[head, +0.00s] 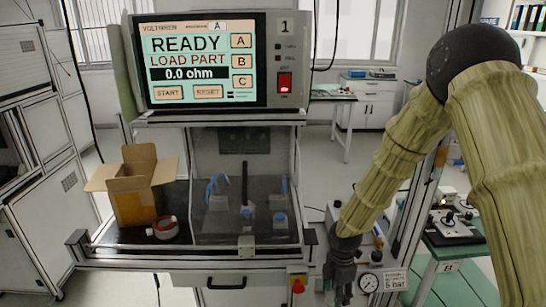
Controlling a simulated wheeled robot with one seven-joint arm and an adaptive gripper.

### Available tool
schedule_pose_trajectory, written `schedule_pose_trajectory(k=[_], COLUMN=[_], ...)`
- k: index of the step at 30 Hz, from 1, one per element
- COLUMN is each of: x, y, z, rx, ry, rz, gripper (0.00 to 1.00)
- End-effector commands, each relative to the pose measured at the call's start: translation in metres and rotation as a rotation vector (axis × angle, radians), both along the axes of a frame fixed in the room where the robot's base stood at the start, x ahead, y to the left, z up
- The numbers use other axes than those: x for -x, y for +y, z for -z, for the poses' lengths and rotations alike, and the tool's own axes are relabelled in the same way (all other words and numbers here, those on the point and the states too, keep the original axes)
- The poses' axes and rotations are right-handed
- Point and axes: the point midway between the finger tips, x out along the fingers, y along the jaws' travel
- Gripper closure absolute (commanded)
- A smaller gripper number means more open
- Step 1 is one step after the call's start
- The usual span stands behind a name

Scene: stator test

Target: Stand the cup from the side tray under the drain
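My gripper (341,288) hangs fingers down at the bottom, just left of a round pressure gauge (369,283). It is dark and small here, and I cannot tell whether it is open or shut or holds anything. A sign reading 5 bar (395,282) is right of the gauge. I cannot make out a cup, a side tray or a drain in the head view. My arm and gripper cover part of the area beside the gauge.
The test bench has a screen (200,60) reading READY, LOAD PART. An open cardboard box (140,195) and a tape roll (166,227) stand on its left side, beside a clear-covered fixture (245,205). A green table (455,255) with a device stands at right.

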Motion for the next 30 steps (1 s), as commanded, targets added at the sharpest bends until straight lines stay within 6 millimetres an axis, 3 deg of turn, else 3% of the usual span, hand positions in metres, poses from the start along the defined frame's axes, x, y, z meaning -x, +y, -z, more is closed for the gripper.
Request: schedule_pose_trajectory(k=[30], x=[0.042], y=[0.012], z=[0.03], rx=[-0.006], ry=[-0.001], rz=[1.308], gripper=[0.7])
